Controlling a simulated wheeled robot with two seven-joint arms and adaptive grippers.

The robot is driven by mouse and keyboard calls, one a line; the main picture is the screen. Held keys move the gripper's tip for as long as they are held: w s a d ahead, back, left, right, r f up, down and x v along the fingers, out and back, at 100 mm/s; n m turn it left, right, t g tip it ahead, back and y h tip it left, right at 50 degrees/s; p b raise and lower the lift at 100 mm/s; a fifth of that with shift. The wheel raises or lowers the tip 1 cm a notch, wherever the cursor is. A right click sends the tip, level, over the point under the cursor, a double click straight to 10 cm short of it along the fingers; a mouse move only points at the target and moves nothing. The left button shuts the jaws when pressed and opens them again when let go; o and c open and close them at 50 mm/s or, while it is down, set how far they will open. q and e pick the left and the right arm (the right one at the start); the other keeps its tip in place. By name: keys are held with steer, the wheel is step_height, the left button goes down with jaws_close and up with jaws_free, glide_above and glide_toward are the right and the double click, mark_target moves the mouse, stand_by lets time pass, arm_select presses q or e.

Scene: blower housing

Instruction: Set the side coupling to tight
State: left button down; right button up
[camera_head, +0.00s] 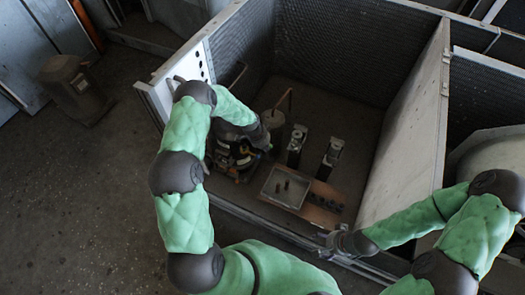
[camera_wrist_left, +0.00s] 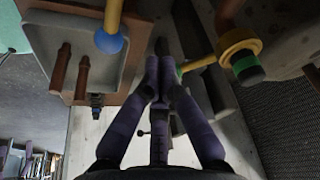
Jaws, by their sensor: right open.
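In the left wrist view a yellow fitting (camera_wrist_left: 237,46) with a green band and black end sits right of my fingers. A yellow rod with a blue ball (camera_wrist_left: 109,42) is to the left. I cannot tell for certain which part is the side coupling or how it is set. My left gripper (camera_wrist_left: 161,72) has its fingertips together, with nothing clearly held between them. In the head view the left wrist reaches over the small machine (camera_head: 238,157) and partly hides it. My right gripper (camera_head: 332,242) is open near the housing's front edge, apart from the machine.
A grey tray with two pegs (camera_head: 286,186) lies on a brown board (camera_head: 325,204). Two dark upright blocks (camera_head: 296,145) (camera_head: 331,157) stand behind it. Mesh walls and a pale panel (camera_head: 408,130) enclose the housing. A bin (camera_head: 73,85) stands on the floor at left.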

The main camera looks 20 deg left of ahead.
arm_select(q)
steer(key=shift+n, duration=0.3)
steer(key=shift+w+d+b, duration=0.8)
steer(key=shift+w+d, duration=1.1)
steer(key=shift+d, duration=0.1)
steer(key=shift+w, duration=0.1)
